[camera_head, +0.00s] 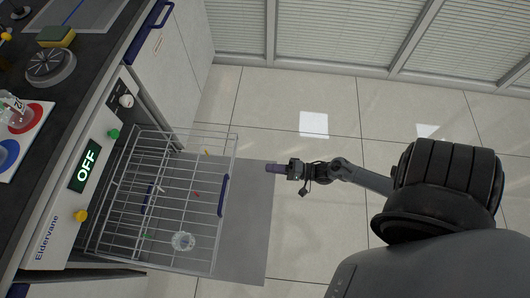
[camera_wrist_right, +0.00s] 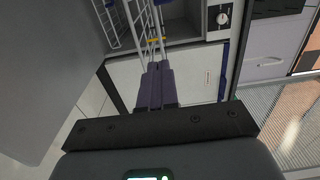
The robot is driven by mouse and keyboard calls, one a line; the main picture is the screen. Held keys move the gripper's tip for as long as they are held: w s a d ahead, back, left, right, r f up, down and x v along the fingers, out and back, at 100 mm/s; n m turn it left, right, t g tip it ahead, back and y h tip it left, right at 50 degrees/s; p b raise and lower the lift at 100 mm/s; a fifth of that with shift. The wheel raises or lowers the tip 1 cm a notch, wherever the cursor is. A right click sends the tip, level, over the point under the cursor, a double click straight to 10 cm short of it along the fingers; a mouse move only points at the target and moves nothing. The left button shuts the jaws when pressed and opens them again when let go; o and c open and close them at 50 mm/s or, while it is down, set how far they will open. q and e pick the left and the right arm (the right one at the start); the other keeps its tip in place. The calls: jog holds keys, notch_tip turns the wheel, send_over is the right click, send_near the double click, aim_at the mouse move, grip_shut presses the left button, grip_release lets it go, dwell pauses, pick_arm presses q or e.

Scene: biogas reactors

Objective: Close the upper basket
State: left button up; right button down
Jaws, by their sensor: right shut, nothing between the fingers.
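The upper basket (camera_head: 205,150) is a white wire rack, pulled out from the dishwasher (camera_head: 60,215) over its lowered grey door (camera_head: 250,240). It has a dark blue handle (camera_head: 223,196) on its front side. A glass-like round item (camera_head: 183,241) and small coloured pieces show within the wire racks; which level they lie on is hard to tell. My right gripper (camera_head: 273,168) is shut and empty, to the right of the basket front and apart from it in the head view. In the right wrist view its purple fingers (camera_wrist_right: 155,88) point toward the basket wires (camera_wrist_right: 140,20). My left gripper is not in view.
The dark counter (camera_head: 85,50) along the left holds a sponge (camera_head: 55,37), a round grey item (camera_head: 50,67) and a board with coloured circles (camera_head: 25,120). Tiled floor (camera_head: 300,95) is open to the right.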

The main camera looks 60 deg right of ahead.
jog(key=b, duration=0.4)
send_near(232, 164)
jog(key=x, duration=0.5)
jog(key=shift+w+a+r, duration=0.1)
jog(key=shift+w+a, duration=0.05)
jog(key=shift+a, duration=0.1)
jog(key=shift+w+a+r+b, duration=0.1)
jog(key=shift+w+a+b, duration=0.15)
jog(key=shift+w+b, duration=0.35)
jog(key=shift+w, duration=0.1)
